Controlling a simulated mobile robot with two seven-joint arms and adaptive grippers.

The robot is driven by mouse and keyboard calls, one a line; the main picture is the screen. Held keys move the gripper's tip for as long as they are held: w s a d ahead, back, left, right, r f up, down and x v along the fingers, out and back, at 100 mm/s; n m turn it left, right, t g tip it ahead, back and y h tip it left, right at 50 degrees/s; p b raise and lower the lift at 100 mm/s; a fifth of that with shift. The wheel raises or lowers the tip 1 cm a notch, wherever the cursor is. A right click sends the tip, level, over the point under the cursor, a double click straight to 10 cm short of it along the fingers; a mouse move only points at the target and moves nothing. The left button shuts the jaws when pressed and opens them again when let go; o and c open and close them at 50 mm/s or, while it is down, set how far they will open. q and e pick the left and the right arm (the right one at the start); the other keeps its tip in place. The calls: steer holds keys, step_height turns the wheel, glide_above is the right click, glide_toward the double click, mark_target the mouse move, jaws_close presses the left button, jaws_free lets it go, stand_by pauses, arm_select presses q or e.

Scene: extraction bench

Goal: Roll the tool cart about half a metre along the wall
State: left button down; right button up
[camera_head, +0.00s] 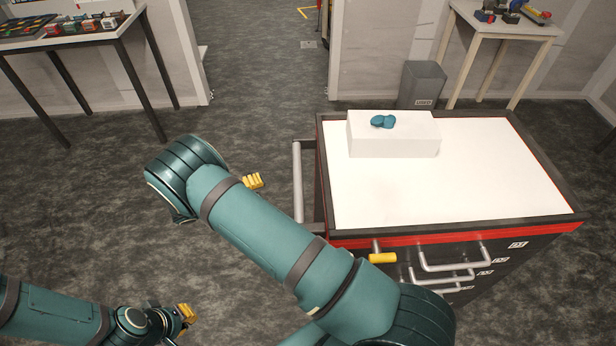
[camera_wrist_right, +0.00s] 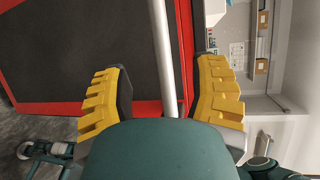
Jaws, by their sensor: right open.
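The tool cart (camera_head: 450,230) stands at the right of the head view, with a white top, red trim and dark drawers. Its silver push handle (camera_head: 297,180) is on the cart's left side. My right gripper (camera_head: 253,181) is mostly hidden behind its wrist, just left of the handle. In the right wrist view my right gripper (camera_wrist_right: 162,76) is open, and the handle bar (camera_wrist_right: 161,45) runs between its yellow fingers with gaps on both sides. My left gripper (camera_head: 187,315) is low at the left, far from the cart; its finger gap is unclear.
A white box (camera_head: 392,140) with a teal item (camera_head: 383,121) sits on the cart top. A yellow-ended lever (camera_head: 382,258) is on its front. A grey bin (camera_head: 422,84) and a table (camera_head: 500,28) stand behind. A dark-legged table (camera_head: 60,42) stands back left. Floor left of the cart is clear.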

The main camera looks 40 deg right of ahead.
steer(key=x, duration=1.3)
steer(key=shift+s+d+f, duration=0.1)
steer(key=shift+s+d, duration=0.05)
steer(key=shift+d, duration=0.05)
steer(key=shift+c, duration=0.4)
jaws_close()
